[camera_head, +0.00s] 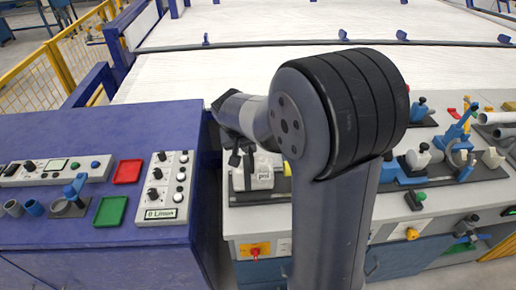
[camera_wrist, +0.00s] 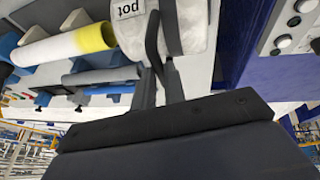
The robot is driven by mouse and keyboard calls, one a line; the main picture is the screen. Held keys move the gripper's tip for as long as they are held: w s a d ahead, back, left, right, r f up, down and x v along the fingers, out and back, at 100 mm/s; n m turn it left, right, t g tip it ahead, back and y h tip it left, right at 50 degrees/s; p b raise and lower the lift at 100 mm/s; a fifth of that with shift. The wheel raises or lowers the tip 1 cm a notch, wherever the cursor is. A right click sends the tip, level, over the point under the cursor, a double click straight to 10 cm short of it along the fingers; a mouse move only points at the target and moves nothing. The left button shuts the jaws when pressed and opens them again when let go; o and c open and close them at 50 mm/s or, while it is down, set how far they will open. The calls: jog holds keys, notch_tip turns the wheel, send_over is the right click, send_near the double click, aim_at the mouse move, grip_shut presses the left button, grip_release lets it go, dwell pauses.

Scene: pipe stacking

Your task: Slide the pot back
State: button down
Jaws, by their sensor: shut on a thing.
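The pot (camera_head: 262,178) is a whitish block with a "pot" label. It stands at the left end of the grey workbench (camera_head: 262,222), next to the gap beside the purple table. My gripper (camera_head: 241,152) is at the pot's top, partly hidden by my arm in the head view. In the wrist view, the two dark fingers of my gripper (camera_wrist: 161,30) lie close together against the pot (camera_wrist: 193,28), shut on it. The exact contact at the fingertips is hard to see.
A white pipe with a yellow end (camera_wrist: 62,46) and a blue pipe (camera_wrist: 98,88) lie close beside the pot. The purple table (camera_head: 60,135) holds a control box (camera_head: 166,188), a red tray (camera_head: 128,171) and a green tray (camera_head: 110,211). Clamps and fixtures (camera_head: 455,150) crowd the bench's right side.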

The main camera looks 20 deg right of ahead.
jog(key=shift+w+a, duration=0.1)
jog(key=shift+a, duration=0.05)
jog(key=c, duration=1.5)
grip_release()
jog(key=shift+a, duration=0.15)
jog(key=shift+r, duration=0.1)
jog(key=v, duration=1)
jog(key=shift+a+r+b, duration=0.1)
jog(key=shift+r+b, duration=0.15)
jog(key=shift+b, duration=0.1)
jog(key=x, duration=1)
jog(key=shift+d+f+p, duration=0.25)
jog(key=shift+f+p, duration=0.1)
jog(key=shift+p, duration=0.05)
jog(key=shift+d, duration=0.5)
